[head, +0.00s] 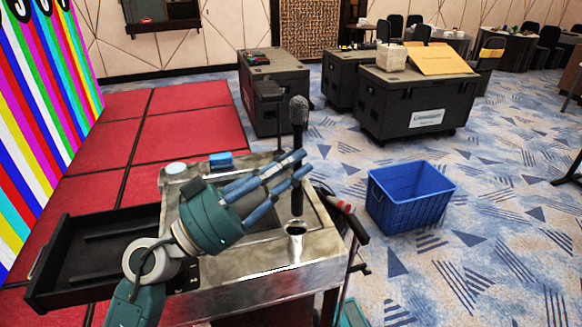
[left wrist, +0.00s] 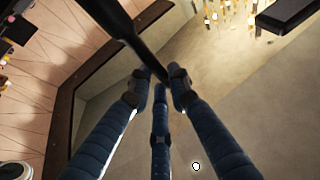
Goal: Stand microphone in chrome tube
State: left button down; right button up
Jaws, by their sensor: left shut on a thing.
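The microphone (head: 298,112) is black with a grey mesh head and stands upright, head up. My left gripper (head: 299,166) is shut on its dark handle, which also crosses the left wrist view (left wrist: 132,40) between the fingertips (left wrist: 160,85). The chrome tube (head: 295,245) is on the metal cart top, with its open mouth upward. The handle's lower end shows just above the tube's mouth in the head view. I cannot tell whether they touch or line up in depth. My right gripper is not in view.
The metal cart (head: 275,284) has an open black drawer (head: 85,262) at left and a blue item (head: 221,160) at its back. A red and black handle (head: 345,210) stands at its right edge. A blue crate (head: 410,200) is on the carpet. Black cases (head: 415,105) stand behind.

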aim_at(294, 204)
pick_arm(q)
jog(key=shift+f+b, duration=2.2)
jog(key=shift+f, duration=1.5)
jog(key=shift+f+b, duration=0.3)
jog(key=shift+f, duration=0.35)
jog(key=c, duration=1.5)
grip_release()
jog(key=shift+c, duration=0.2)
jog(key=shift+f, duration=0.1)
